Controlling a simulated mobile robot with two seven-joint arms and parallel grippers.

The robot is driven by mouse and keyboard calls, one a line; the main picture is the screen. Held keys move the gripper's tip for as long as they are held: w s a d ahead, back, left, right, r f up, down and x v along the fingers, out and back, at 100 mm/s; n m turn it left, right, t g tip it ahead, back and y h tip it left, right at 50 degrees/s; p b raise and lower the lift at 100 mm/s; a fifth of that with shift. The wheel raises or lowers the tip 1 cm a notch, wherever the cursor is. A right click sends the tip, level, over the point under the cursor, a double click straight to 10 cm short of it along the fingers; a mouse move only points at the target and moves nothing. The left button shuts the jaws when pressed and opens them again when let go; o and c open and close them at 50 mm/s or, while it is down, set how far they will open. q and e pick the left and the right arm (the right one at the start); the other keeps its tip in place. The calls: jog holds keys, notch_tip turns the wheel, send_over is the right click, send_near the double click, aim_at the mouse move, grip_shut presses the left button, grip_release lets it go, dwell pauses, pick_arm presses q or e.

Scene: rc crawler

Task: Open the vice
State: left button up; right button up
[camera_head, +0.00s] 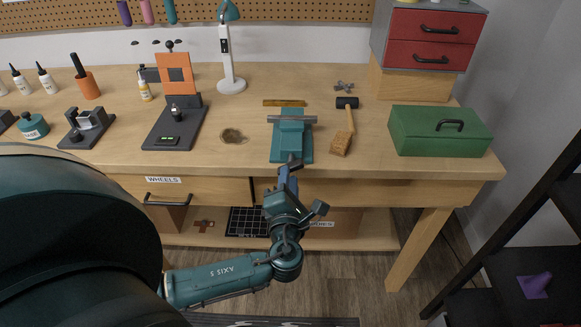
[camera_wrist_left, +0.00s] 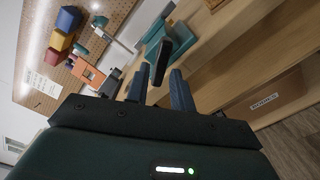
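The teal vice (camera_head: 291,147) stands near the front edge of the wooden workbench, with a grey jaw bar (camera_head: 291,119) across its top. In the left wrist view the vice (camera_wrist_left: 168,40) is at the upper middle, and its dark handle (camera_wrist_left: 161,58) points toward me. My left gripper (camera_head: 290,172) is just in front of the vice at the bench edge. In the wrist view its two fingers (camera_wrist_left: 159,85) are apart, with the handle showing between and beyond their tips. I cannot tell if they touch it. My right gripper is not in view.
An orange-framed stand (camera_head: 175,125) is to the left. Drawers (camera_head: 220,189) are below the bench edge.

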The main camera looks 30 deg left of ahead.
aim_at(291, 163)
pick_arm(q)
jog(key=shift+x, duration=2.1)
jog(key=shift+c, duration=0.3)
grip_shut()
